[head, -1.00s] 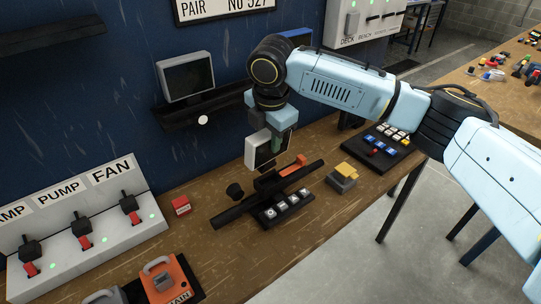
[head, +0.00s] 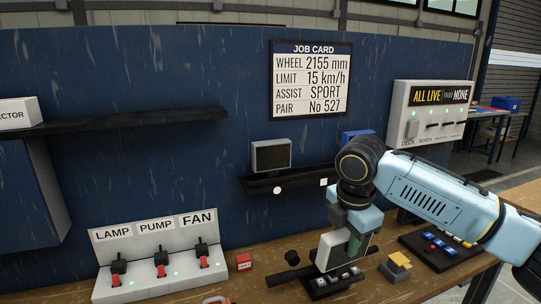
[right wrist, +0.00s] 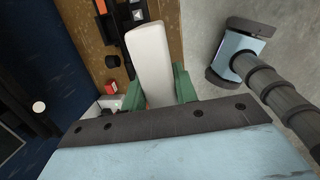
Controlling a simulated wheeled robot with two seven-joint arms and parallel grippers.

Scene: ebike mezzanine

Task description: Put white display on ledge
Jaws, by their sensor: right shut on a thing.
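The white display (head: 330,252) is in my right gripper (head: 352,243), low over the bench and in front of the wall. In the right wrist view the white display (right wrist: 153,65) stands between the green fingers of my right gripper (right wrist: 158,88), which are shut on it. Its screen side is turned away there. A black ledge (head: 312,178) is fixed to the blue wall, above and left of the gripper. A grey display (head: 271,155) stands on its left part. The ledge's right end is hidden behind my arm. My left gripper is not in view.
A black bar (head: 285,277) lies below the held display. A yellow-topped block (head: 399,262) is to the right. A longer shelf (head: 130,124) hangs upper left.

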